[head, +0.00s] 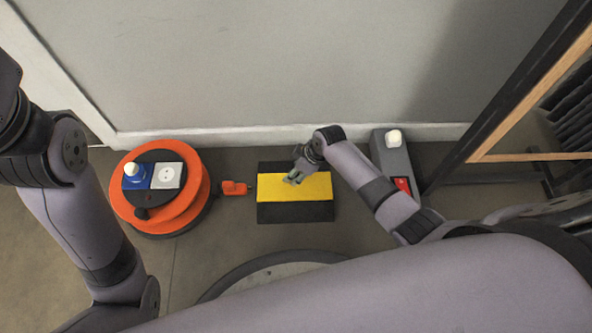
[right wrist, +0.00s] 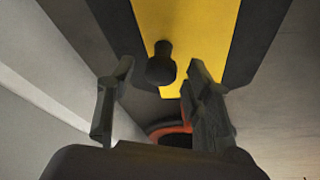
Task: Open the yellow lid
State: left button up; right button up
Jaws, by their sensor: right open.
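The yellow lid (head: 316,188) is a flat yellow panel across a black box (head: 295,213) on the floor by the wall. It looks shut. My right gripper (head: 294,178) is over the lid's left part. In the right wrist view the lid (right wrist: 205,25) carries a dark round knob (right wrist: 161,66). My right gripper (right wrist: 160,77) is open there, one finger to each side of the knob, with gaps on both sides. The knob is hidden behind the gripper in the head view. My left arm shows at the left, but its gripper is out of view.
An orange cable reel (head: 194,205) with sockets stands left of the box, its orange connector (head: 234,188) close to the box. A grey power strip (head: 393,160) with a red switch lies right. A wooden-edged frame (head: 530,95) stands further right.

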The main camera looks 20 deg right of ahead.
grip_shut()
dwell(0.5)
